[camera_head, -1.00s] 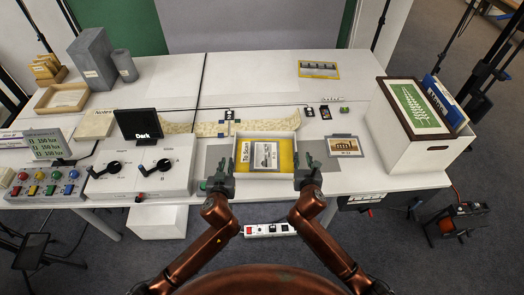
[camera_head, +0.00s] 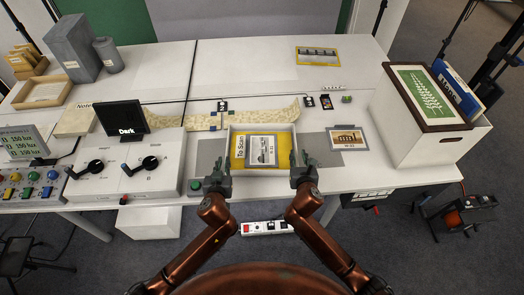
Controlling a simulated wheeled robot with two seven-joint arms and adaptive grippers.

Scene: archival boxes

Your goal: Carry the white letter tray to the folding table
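The white letter tray (camera_head: 262,128) sits at the front edge of the white table, in the middle of the head view. It holds a yellow folder or sheet labelled "To Scan" and a black-and-white photo (camera_head: 262,150). My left gripper (camera_head: 222,172) is at the tray's front left corner. My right gripper (camera_head: 302,168) is at its front right corner. The fingers point forward along the tray's sides. I cannot tell whether either gripper touches the tray or how far its fingers are apart. No separate folding table can be made out for certain.
A white box (camera_head: 425,125) with a green-and-white picture on top stands at the right. A control unit (camera_head: 130,170) with dials and a dark display (camera_head: 121,118) stand at the left. A photo card (camera_head: 347,138) lies right of the tray. The table's back middle is mostly clear.

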